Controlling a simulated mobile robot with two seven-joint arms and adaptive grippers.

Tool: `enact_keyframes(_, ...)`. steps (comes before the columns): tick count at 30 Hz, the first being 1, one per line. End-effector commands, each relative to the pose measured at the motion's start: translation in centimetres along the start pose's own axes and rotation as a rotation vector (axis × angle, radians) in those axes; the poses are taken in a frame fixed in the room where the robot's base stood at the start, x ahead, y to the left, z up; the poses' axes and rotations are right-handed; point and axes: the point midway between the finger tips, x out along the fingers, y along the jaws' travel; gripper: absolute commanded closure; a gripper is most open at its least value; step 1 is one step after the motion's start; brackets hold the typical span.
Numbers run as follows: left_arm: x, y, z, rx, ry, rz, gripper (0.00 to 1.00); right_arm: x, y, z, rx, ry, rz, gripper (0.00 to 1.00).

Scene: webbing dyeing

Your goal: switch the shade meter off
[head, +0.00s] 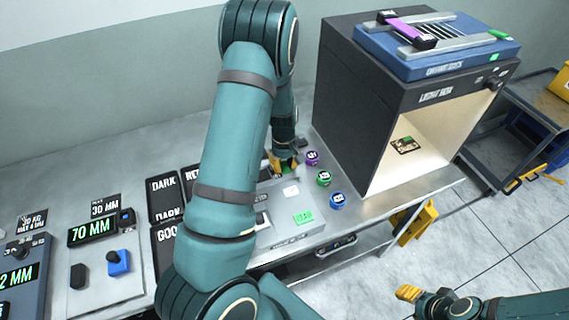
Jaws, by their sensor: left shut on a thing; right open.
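The grey, flat-topped device that I take for the shade meter (284,229) sits on the bench at the middle. Its front lettering is too small to read surely. My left gripper (283,163), with yellow fingertips, points down at the device's back edge. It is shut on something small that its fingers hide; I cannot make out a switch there. My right gripper (408,293) is open, low at the bottom right, over the floor and away from the bench.
Purple (312,157), green (323,178) and blue (338,200) round pieces stand right of the device. A large dark light box (345,110) stands behind them, with a blue tray on top. Gauges with green readouts (92,230) and dark labelled panels (164,194) are at left.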

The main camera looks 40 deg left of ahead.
Motion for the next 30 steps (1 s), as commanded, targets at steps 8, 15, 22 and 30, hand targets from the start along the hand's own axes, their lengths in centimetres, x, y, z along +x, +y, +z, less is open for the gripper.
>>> enact_keyframes(8,0.1,-0.1,0.1,0.001,-0.004,-0.003,0.43,0.0,0.0,0.0,0.000,0.000,0.000,0.53)
enact_keyframes(15,-0.1,0.0,0.0,0.001,-0.002,-0.001,0.43,0.0,0.0,0.0,0.000,0.000,0.000,0.53)
enact_keyframes(22,-2.8,0.1,0.0,0.003,0.000,0.002,0.43,0.0,0.0,0.0,0.000,0.000,0.000,0.53)
enact_keyframes(30,-8.3,0.1,0.0,0.003,0.000,0.003,0.43,0.0,0.0,0.0,0.000,0.000,0.000,0.53)
